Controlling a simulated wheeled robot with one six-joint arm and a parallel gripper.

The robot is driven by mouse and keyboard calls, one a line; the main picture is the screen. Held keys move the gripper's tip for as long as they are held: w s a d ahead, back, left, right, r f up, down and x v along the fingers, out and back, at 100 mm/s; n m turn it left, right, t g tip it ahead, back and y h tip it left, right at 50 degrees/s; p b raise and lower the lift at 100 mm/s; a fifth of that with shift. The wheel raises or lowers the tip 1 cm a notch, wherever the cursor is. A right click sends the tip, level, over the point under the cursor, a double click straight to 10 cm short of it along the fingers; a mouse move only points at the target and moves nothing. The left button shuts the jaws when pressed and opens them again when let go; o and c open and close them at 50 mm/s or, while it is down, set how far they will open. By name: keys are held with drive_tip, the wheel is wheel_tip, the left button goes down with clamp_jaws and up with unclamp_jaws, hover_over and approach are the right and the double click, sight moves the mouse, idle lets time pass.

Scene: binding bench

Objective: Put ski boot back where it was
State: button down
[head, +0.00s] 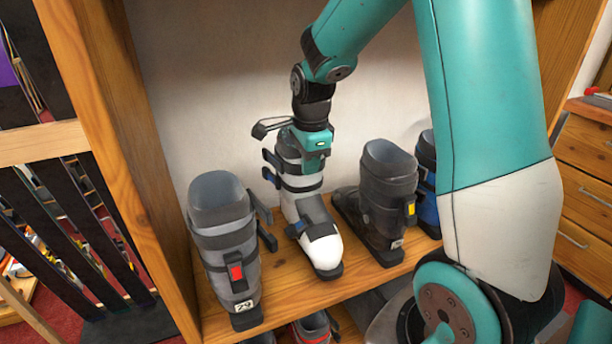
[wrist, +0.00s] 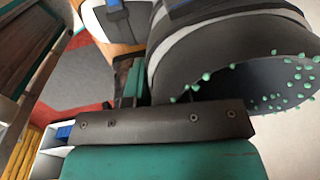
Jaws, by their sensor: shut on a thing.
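The white and grey ski boot (head: 316,236) with dark straps stands roughly upright in the middle of the shelf (head: 290,297), toe toward the front. My gripper (head: 303,158) is at the top of its cuff and shut on it. I cannot tell whether the sole touches the shelf board. In the wrist view the boot's cuff (wrist: 210,45) fills the upper right, its dark opening dotted with green. One dark gripper finger (wrist: 150,124) lies along the cuff; the other finger is hidden.
A grey boot with a red buckle (head: 225,245) stands close on the left. A dark grey boot (head: 385,195) stands on the right, with a blue boot (head: 427,185) beyond it, partly behind my arm. More boots (head: 312,328) show below. A wooden upright (head: 140,130) bounds the left.

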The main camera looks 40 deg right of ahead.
sight(307, 187)
drive_tip(key=shift+w+f, duration=0.1)
drive_tip(key=shift+f, duration=1.4)
drive_tip(key=c, duration=1.1)
unclamp_jaws()
drive_tip(key=shift+a, duration=0.1)
drive_tip(key=shift+r, duration=0.1)
